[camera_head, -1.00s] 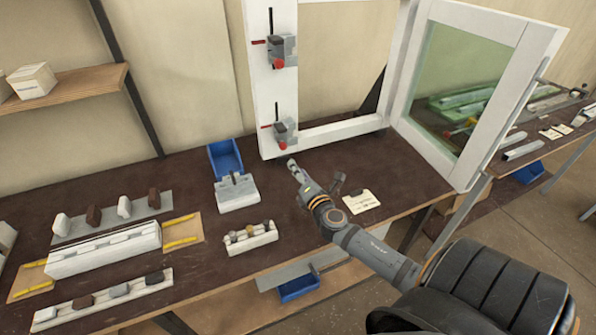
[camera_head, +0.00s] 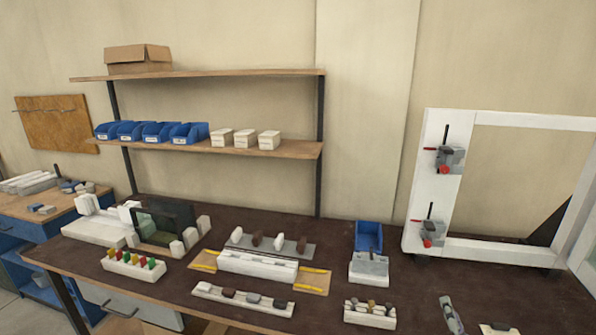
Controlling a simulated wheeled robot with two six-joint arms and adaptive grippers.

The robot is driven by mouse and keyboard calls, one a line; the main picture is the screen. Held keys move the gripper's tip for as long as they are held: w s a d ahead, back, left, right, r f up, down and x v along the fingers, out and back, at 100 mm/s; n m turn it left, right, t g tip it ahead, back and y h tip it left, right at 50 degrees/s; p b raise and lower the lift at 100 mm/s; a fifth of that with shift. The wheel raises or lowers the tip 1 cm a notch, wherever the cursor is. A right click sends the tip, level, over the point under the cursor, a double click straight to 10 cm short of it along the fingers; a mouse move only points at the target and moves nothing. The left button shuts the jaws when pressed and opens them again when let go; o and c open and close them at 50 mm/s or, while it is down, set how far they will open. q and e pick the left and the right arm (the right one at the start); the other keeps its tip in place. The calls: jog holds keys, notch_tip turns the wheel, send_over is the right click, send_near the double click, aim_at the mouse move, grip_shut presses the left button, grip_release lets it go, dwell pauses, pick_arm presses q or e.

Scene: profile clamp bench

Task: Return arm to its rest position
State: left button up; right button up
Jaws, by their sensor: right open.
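A beige card (camera_head: 498,329) lies to the right of the gripper. My left gripper is not in view.
A white frame with two clamps (camera_head: 447,160) stands at the right. A blue bin (camera_head: 368,237) and a white block fixture (camera_head: 368,271) stand left of the gripper, with a small holder (camera_head: 369,316) in front. Several fixtures fill the bench's left.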

jog(key=s+a+f+m+g+y, duration=0.1)
jog(key=s+a+f+m+g, duration=0.3)
jog(key=s+m, duration=0.35)
jog(key=s+a+f+m+g+y, duration=0.1)
jog(key=s+a+f+m+g, duration=0.2)
jog(key=s+a+m+g, duration=0.45)
jog(key=s+a+f+m+g+y, duration=0.25)
jog(key=s+m, duration=0.35)
jog(key=s, duration=0.3)
notch_tip(320, 180, down, 25)
jog(key=s+d+h, duration=0.1)
jog(key=d, duration=0.1)
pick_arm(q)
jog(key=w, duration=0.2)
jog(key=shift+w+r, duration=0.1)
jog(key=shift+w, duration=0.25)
pick_arm(e)
jog(key=s+d+f+g, duration=0.1)
jog(key=s+f, duration=1.7)
jog(key=s, duration=0.1)
jog(key=shift+s+d+f+m+g, duration=0.2)
jog(key=shift+s+m+g, duration=0.1)
jog(key=shift+s+g, duration=0.1)
